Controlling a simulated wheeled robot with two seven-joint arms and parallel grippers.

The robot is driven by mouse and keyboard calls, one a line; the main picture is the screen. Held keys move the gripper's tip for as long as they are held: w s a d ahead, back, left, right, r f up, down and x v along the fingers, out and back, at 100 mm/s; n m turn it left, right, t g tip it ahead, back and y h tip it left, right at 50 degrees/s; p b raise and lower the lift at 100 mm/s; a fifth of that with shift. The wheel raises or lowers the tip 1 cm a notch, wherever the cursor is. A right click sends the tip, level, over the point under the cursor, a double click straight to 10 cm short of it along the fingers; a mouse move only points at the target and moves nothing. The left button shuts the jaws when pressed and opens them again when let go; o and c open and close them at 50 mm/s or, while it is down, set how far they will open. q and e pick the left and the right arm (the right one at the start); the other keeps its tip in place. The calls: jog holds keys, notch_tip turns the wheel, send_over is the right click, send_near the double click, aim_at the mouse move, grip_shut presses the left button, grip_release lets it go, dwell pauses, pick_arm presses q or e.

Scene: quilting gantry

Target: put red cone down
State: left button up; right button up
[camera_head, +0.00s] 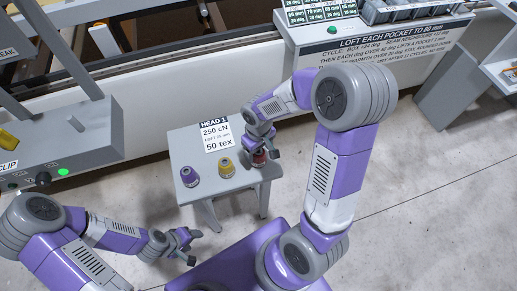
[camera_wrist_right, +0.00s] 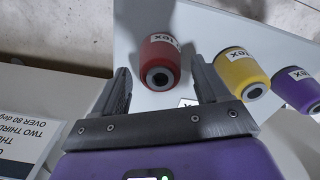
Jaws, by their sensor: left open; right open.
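The red cone (camera_head: 258,158) stands on the small grey table (camera_head: 183,151), at the right end of a row with a yellow cone (camera_head: 226,168) and a purple cone (camera_head: 189,176). In the right wrist view the red cone (camera_wrist_right: 160,62) lies between and beyond the spread fingers, with the yellow cone (camera_wrist_right: 243,74) and purple cone (camera_wrist_right: 298,90) to its right. My right gripper (camera_head: 262,146) is open, just over the red cone and partly hiding it. My left gripper (camera_head: 188,242) is open and empty, below the table's front edge.
A label card (camera_head: 215,135) marked HEAD 1 lies at the back of the table. A grey console (camera_head: 60,140) with a green light stands at the left. A white gantry rail (camera_head: 180,85) runs behind the table. Concrete floor is clear at the right.

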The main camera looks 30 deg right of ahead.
pick_arm(q)
notch_tip(320, 180, up, 4)
jog(key=p, duration=0.4)
jog(key=shift+r, duration=0.2)
pick_arm(e)
notch_tip(320, 180, up, 12)
jog(key=shift+r, duration=0.2)
pick_arm(q)
jog(key=shift+s, duration=0.1)
pick_arm(e)
jog(key=shift+f, duration=0.1)
